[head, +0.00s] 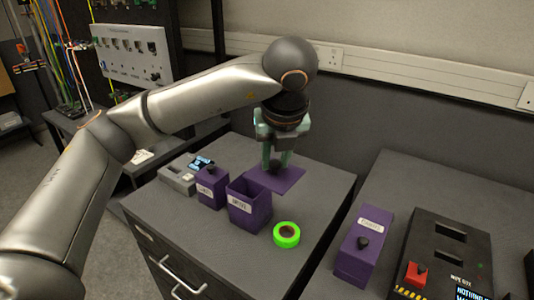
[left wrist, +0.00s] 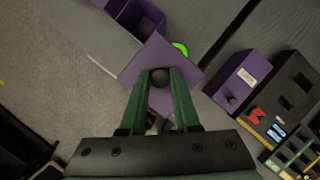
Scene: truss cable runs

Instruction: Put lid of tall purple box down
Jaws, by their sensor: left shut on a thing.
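The lid (head: 287,181) is a flat purple plate with a dark round knob (left wrist: 160,76). My left gripper (head: 275,167) points down and is shut on the knob; its two green fingers (left wrist: 161,82) stand on either side of it in the left wrist view. The lid is level, behind and right of the open purple box (head: 249,210), close to the cabinet top; I cannot tell whether it touches. The open box has a white label on its front and shows at the top of the left wrist view (left wrist: 130,18). My right gripper is not in view.
A smaller purple box (head: 212,190) with a knobbed lid stands left of the open box. A green tape roll (head: 286,235) lies to the right. Grey parts (head: 177,178) lie at the left edge. Another purple box (head: 362,248) and a black case (head: 440,250) occupy the right-hand surface.

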